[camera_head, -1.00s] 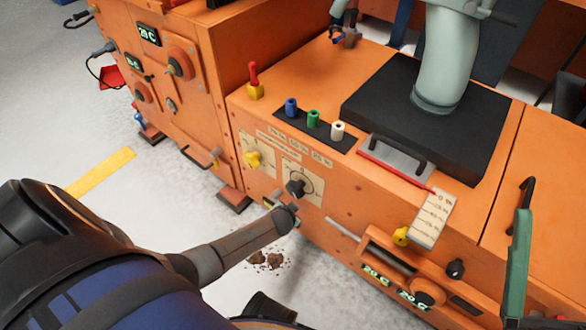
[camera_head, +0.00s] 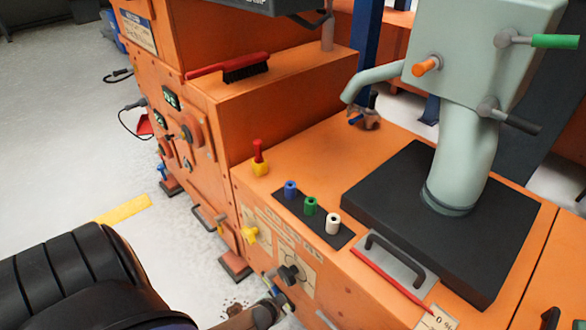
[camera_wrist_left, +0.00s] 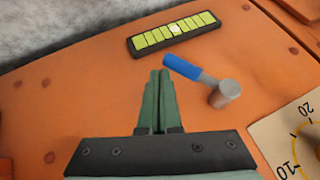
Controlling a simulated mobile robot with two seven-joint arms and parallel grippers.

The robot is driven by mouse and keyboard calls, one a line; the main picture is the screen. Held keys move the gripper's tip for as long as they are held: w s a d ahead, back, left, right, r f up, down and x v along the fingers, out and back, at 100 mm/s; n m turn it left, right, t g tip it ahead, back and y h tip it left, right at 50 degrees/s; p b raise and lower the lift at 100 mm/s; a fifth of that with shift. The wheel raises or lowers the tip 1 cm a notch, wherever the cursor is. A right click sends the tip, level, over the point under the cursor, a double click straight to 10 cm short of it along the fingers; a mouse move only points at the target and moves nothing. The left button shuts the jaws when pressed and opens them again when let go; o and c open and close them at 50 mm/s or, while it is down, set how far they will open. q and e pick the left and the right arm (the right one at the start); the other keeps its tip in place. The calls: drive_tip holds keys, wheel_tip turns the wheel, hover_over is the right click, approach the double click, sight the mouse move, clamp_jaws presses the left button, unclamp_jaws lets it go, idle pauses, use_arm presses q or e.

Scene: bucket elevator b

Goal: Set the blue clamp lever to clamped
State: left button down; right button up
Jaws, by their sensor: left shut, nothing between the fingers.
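In the left wrist view, the blue clamp lever (camera_wrist_left: 190,72) has a blue grip and a grey round hub (camera_wrist_left: 224,93) on an orange panel. The grip points up and left from the hub. My left gripper (camera_wrist_left: 160,73) has its green fingers shut together, with nothing between them. In that picture its tips lie just left of the blue grip, with a small gap between. In the head view my left arm comes in at the lower left, and its gripper cannot be made out clearly. My right gripper is in neither view.
In the wrist view a yellow-green segmented bar (camera_wrist_left: 160,36) lies above the lever, and a dial plate (camera_wrist_left: 290,140) is at the right. In the head view the orange machine (camera_head: 330,140) carries blue, green and white knobs (camera_head: 310,206), a red-handled brush (camera_head: 243,69) and a grey-green column (camera_head: 455,165).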

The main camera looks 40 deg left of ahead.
use_arm(q)
drive_tip(key=shift+a+f+b, duration=0.8)
drive_tip(key=shift+a+f, duration=0.65)
drive_tip(key=shift+f, duration=0.1)
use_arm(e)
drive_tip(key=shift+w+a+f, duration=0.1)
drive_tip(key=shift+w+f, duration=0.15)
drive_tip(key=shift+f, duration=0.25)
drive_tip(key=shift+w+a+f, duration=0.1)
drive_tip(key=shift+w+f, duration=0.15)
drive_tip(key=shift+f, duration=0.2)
use_arm(q)
drive_tip(key=shift+w+d, duration=0.1)
drive_tip(key=shift+d, duration=0.05)
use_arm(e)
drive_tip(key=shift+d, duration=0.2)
